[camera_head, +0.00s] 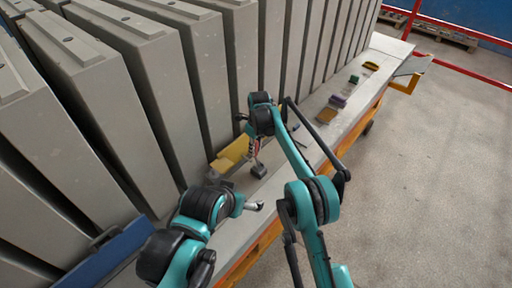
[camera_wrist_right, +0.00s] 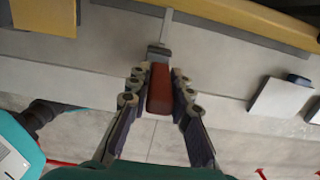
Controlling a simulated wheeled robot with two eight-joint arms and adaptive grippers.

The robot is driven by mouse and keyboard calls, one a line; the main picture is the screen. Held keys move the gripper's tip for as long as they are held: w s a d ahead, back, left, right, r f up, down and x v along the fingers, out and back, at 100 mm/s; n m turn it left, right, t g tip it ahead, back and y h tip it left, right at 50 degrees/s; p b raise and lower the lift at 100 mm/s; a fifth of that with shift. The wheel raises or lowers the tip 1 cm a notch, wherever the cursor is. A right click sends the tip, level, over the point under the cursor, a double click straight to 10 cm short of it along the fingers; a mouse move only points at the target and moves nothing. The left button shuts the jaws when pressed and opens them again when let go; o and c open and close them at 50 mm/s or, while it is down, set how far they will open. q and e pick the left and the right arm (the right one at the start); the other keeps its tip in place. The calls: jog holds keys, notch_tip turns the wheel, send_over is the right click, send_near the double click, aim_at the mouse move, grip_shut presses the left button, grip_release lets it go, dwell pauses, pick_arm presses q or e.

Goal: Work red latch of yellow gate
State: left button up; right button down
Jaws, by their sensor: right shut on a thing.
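The red latch (camera_wrist_right: 160,88) is a small red block with rounded edges. In the right wrist view it sits between the two fingers of my right gripper (camera_wrist_right: 160,100), which is shut on it. In the head view my right gripper (camera_head: 258,152) reaches down beside the yellow gate (camera_head: 230,155), and its fingers are small and partly hidden by the wrist. A yellow bar (camera_wrist_right: 275,22) crosses the top right of the wrist view. My left arm stands at the lower middle of the head view; its fingers are not clear there.
Tall grey panels (camera_head: 150,65) stand in a row along the left and back. A grey ledge (camera_head: 300,150) with an orange side runs along them, with small coloured blocks (camera_head: 332,108) further along. A blue panel (camera_head: 105,255) lies at lower left. Concrete floor (camera_head: 430,170) is open at right.

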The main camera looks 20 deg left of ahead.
jog(key=shift+a+f, duration=0.15)
jog(key=shift+a, duration=0.05)
dwell(0.5)
jog(key=c, duration=1.4)
grip_release()
jog(key=shift+o, duration=0.2)
notch_tip(320, 180, up, 8)
jog(key=shift+d+f, duration=0.1)
jog(key=shift+f, duration=0.15)
